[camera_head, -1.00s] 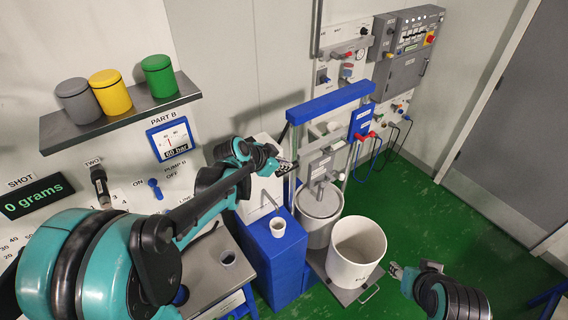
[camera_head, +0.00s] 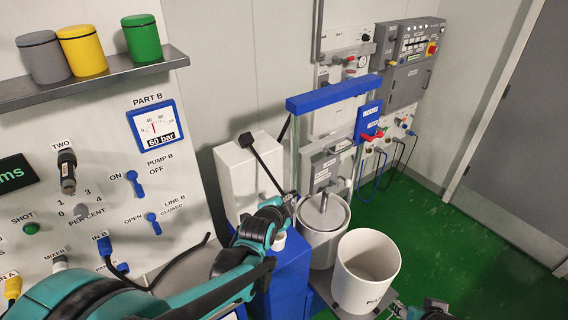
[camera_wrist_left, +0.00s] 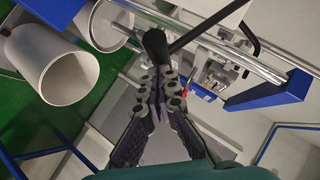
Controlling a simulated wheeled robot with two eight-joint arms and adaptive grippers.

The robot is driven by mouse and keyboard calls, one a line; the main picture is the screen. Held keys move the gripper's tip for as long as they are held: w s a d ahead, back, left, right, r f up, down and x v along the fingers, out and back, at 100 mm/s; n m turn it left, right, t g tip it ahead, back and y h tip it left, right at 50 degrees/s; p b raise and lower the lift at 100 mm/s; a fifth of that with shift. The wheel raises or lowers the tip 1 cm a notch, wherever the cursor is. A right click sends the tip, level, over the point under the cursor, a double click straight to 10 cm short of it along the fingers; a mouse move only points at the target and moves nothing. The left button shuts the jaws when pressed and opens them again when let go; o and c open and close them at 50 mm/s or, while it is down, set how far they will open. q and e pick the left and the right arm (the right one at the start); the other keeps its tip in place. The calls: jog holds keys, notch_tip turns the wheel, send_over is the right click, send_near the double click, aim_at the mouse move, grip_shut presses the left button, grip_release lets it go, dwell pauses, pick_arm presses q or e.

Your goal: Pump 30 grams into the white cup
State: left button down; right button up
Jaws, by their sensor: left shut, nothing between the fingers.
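The white cup (camera_head: 279,241) stands on the blue cabinet (camera_head: 285,270), partly hidden by my left gripper (camera_head: 291,199). The gripper is shut and empty, above and in front of the cup. A black pump lever with a black end knob (camera_head: 246,140) slants up and left from near the gripper, beside a white box (camera_head: 240,178). In the left wrist view the closed fingertips (camera_wrist_left: 157,82) point at a black knob (camera_wrist_left: 155,42) just past them; I cannot tell whether they touch. The display (camera_head: 14,174) is cut off, showing only "ms". My right gripper (camera_head: 395,309) is at the bottom edge, its fingers unclear.
A grey drum (camera_head: 322,240) stands under the blue-topped frame (camera_head: 333,95). A large white bin (camera_head: 366,262) stands in front of it, also in the left wrist view (camera_wrist_left: 68,80). A shelf (camera_head: 90,80) with coloured canisters and a control panel are left. Green floor is clear at right.

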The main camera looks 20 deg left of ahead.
pick_arm(q)
jog(key=shift+s+a+f+b, duration=0.15)
jog(key=shift+f+b, duration=0.45)
jog(key=shift+f, duration=0.35)
pick_arm(e)
jog(key=shift+s+f, duration=0.2)
jog(key=shift+f, duration=0.7)
pick_arm(q)
jog(key=shift+r, duration=0.1)
pick_arm(e)
jog(key=shift+d+r, duration=0.1)
